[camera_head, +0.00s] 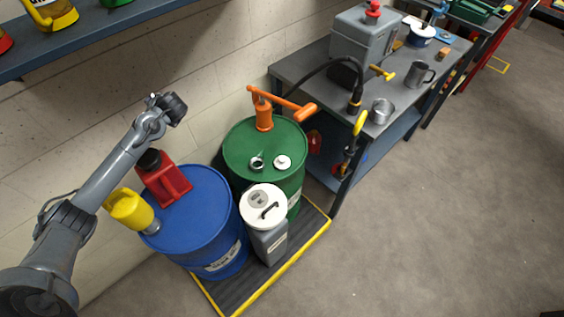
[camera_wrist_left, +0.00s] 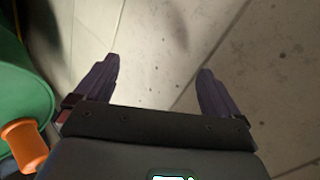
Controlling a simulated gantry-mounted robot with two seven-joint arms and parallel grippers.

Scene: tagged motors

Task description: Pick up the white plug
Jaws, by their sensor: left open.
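A small round white plug (camera_head: 283,162) lies on the top of the green drum (camera_head: 237,150), beside a dark-rimmed opening (camera_head: 257,163). My left gripper (camera_head: 172,106) is raised in front of the block wall, above and to the left of the green drum, well apart from the plug. In the left wrist view the two dark fingers (camera_wrist_left: 158,68) are spread with nothing between them, and the wall lies beyond. That view shows part of the green drum (camera_wrist_left: 22,95) at its left edge, but not the plug. My right gripper is not in view.
An orange pump handle (camera_head: 285,103) rises from the green drum. A blue drum (camera_head: 205,225) carries a red can (camera_head: 165,185) and a yellow jug (camera_head: 130,210). A grey canister with a white lid (camera_head: 263,207) stands in front. A workbench (camera_head: 400,110) is at right; open floor lies beyond.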

